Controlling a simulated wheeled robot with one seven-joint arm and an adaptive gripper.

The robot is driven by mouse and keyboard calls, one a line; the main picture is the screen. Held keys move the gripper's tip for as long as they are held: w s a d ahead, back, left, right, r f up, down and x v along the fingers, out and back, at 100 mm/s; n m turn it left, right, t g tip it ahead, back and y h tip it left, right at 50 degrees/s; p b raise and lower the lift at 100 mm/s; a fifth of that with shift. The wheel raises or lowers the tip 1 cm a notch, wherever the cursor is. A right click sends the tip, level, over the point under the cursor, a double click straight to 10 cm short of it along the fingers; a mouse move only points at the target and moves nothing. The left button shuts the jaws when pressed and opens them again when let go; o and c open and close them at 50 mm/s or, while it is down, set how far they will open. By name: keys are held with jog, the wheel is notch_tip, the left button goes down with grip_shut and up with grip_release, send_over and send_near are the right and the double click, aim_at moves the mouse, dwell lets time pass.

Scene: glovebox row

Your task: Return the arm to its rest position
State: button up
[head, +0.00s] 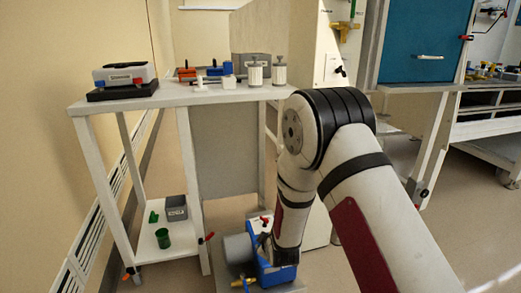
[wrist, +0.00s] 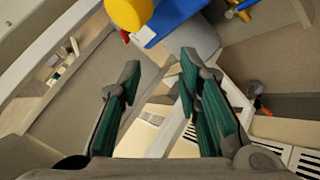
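My arm (head: 378,215) reaches in from the lower right in the head view. It bends at a raised elbow, and the forearm (head: 293,205) hangs down in front of the bench. My gripper (wrist: 160,62) shows in the wrist view with its two green-padded fingers spread apart and nothing between them. In the head view I cannot make out the fingers at the low end of the arm. That end overlaps a blue and grey machine (head: 238,249) near the floor; I cannot tell whether they touch.
A white bench (head: 180,97) holds a scale-like device (head: 125,76), small tools and two white canisters (head: 255,72). A teal-fronted cabinet (head: 425,35) stands at right. Floor (head: 480,215) is clear at right.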

jog(key=s+d+r+m+g, duration=0.25)
jog(key=s+d+r, duration=0.25)
jog(key=s+r, duration=0.55)
jog(key=s+d+r+m+g, duration=0.2)
jog(key=s+d+r+m, duration=0.4)
jog(key=r, duration=0.8)
jog(key=s+d+r+m+g+h, duration=0.1)
jog(key=s+d+r+g, duration=0.1)
jog(key=s, duration=0.9)
jog(key=s+d+r+m+g, duration=0.1)
jog(key=s+d+r, duration=0.15)
jog(key=s, duration=0.75)
jog(key=s+d+r+m+g+h, duration=0.1)
jog(key=s+d+r+m+g, duration=0.1)
jog(key=s, duration=0.9)
notch_tip(320, 180, up, 36)
jog(key=n+t+p, duration=0.1)
jog(key=t+p, duration=0.3)
jog(key=p, duration=3)
jog(key=shift+w, duration=0.35)
jog(key=shift+a+t, duration=0.1)
jog(key=shift+t, duration=0.15)
